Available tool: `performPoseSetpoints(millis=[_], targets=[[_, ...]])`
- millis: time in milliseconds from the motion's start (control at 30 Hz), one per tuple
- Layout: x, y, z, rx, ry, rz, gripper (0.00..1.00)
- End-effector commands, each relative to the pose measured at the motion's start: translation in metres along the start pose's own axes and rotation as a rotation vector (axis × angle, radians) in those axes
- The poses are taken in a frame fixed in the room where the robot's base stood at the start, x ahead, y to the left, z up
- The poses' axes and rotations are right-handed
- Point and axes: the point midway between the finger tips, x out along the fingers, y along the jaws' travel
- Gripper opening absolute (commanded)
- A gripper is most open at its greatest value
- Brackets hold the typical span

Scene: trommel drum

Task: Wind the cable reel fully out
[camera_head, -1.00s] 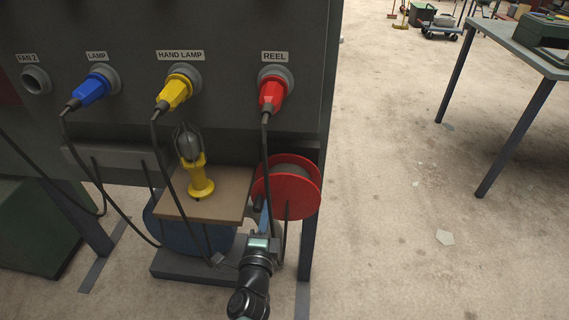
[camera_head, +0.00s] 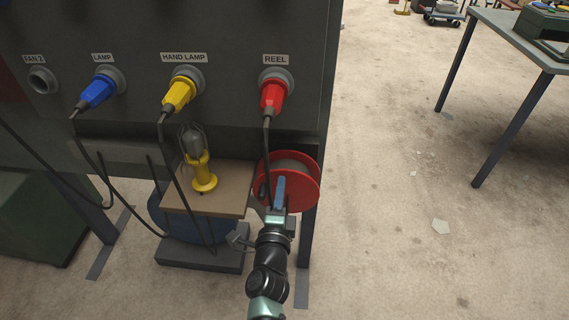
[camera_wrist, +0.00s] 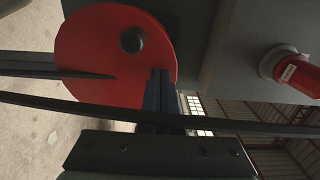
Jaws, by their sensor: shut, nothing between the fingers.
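The cable reel (camera_head: 309,187) is a red-flanged drum with a grey middle, mounted low at the right end of the dark panel. In the wrist view its red flange (camera_wrist: 90,35) fills the upper left, with a dark round knob (camera_wrist: 132,40) on it. My gripper (camera_head: 280,190) is shut and empty, its fingers in front of the reel's flange. In the wrist view the fingers (camera_wrist: 162,92) overlap the flange's edge, beside the knob; I cannot tell whether they touch it. The red plug (camera_head: 272,97) sits in the socket marked REEL, its black cable hanging down past the reel.
A black cable (camera_wrist: 60,102) crosses close in front of my fingers in the wrist view. A yellow hand lamp (camera_head: 202,175) stands on a small brown shelf (camera_head: 228,200) left of the reel. A metal table (camera_head: 520,40) stands at the right. The floor between is mostly clear.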

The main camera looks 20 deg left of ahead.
Motion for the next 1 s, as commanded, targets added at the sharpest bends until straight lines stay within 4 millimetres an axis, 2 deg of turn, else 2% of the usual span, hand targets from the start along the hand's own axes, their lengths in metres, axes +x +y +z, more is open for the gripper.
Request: performPoseSetpoints(millis=[500, 733, 767, 1000], targets=[[0.000, -0.034, -0.031, 0.001, 0.005, -0.001, 0.00], [0.000, -0.034, -0.032, 0.000, 0.002, 0.001, 0.00], [0.000, -0.034, -0.032, 0.000, 0.002, 0.001, 0.04], [0.000, -0.034, -0.032, 0.000, 0.002, 0.001, 0.47]])
